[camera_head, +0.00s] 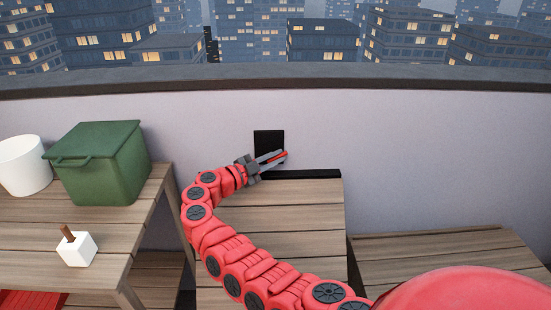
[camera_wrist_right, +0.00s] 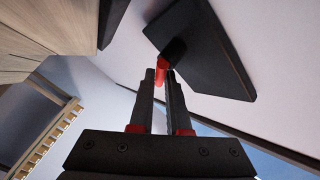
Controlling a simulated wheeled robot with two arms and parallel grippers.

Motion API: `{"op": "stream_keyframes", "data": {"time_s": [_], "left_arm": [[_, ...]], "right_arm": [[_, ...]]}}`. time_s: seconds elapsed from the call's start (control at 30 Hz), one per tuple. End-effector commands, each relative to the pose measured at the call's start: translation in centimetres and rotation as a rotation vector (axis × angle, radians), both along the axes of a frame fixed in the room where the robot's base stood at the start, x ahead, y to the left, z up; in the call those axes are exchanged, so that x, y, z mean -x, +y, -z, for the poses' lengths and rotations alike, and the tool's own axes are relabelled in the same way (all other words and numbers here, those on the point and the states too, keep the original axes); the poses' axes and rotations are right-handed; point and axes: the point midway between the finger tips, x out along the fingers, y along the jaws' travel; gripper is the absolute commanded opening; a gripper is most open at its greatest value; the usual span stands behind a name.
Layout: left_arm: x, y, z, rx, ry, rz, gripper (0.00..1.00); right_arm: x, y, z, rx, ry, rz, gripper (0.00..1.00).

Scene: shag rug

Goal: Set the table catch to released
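The table catch is a black plate (camera_head: 268,140) standing upright at the back of the middle wooden table, with a red lever (camera_wrist_right: 162,73) on a dark pivot. In the right wrist view the plate (camera_wrist_right: 205,50) is tilted at the upper right. My right gripper (camera_head: 272,160) reaches the catch from the left. Its two grey fingers (camera_wrist_right: 161,80) lie close on both sides of the red lever and appear shut on it. The fingers partly hide the lever in the head view. My left gripper is not in view.
A black strip (camera_head: 300,174) runs along the table's back edge. The left table holds a green lidded bin (camera_head: 100,165), a white cylinder (camera_head: 24,165) and a white block (camera_head: 77,250) with a brown stick. A lower wooden table (camera_head: 440,250) at right looks bare. A wall stands behind.

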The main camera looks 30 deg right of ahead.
Motion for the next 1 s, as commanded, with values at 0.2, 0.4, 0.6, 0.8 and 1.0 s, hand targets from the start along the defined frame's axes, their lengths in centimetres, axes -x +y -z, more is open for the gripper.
{"op": "stream_keyframes", "data": {"time_s": [0.2,0.4,0.6,0.8,1.0], "left_arm": [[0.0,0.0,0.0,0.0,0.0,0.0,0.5],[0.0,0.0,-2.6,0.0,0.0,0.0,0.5],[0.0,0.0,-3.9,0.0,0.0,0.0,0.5],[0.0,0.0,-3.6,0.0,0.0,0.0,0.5],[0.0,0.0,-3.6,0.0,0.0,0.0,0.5]], "right_arm": [[0.0,0.0,0.0,-0.001,0.0,0.001,0.0],[0.1,-0.1,-0.5,-0.079,-0.044,0.0,0.0],[0.2,-0.2,0.2,-0.159,-0.094,0.001,0.0],[0.2,-0.2,0.5,-0.164,-0.098,0.001,0.0],[0.2,-0.2,0.5,-0.163,-0.097,0.0,0.27]]}}
